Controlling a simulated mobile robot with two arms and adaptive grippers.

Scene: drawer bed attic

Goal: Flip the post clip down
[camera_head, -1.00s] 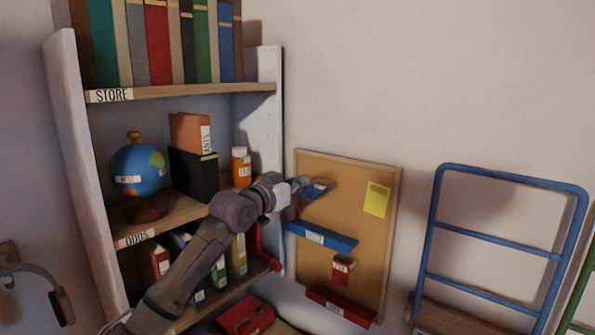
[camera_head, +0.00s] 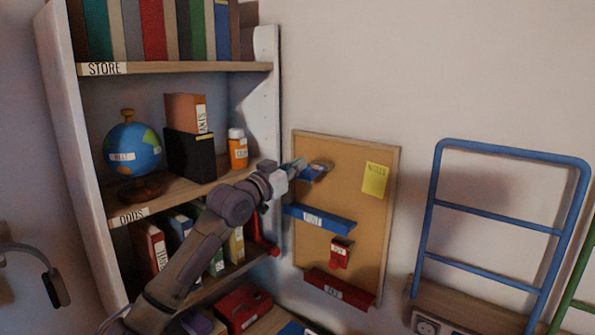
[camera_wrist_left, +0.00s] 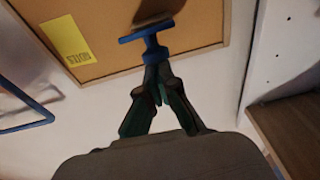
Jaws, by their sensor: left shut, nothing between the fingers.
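A cork board (camera_head: 365,235) hangs on the wall right of the shelf unit. A blue bar labelled POST (camera_head: 335,222) crosses its left part. Above it is a smaller blue clip piece (camera_head: 313,174), partly hidden by my gripper. In the left wrist view the blue clip (camera_wrist_left: 143,38) is T-shaped, with a dark blurred shape behind it. My left gripper (camera_head: 299,166) is at the left side of this upper clip. In the wrist view its fingertips (camera_wrist_left: 156,70) are together at the clip's stem; I cannot tell whether they touch. My right gripper is not in view.
A yellow note (camera_head: 374,180) is on the board. A small red clip (camera_head: 340,253) and red bar (camera_head: 338,288) are below the POST bar. The shelf unit (camera_head: 262,110) stands close on the left. A blue rail frame (camera_head: 495,213) is to the right.

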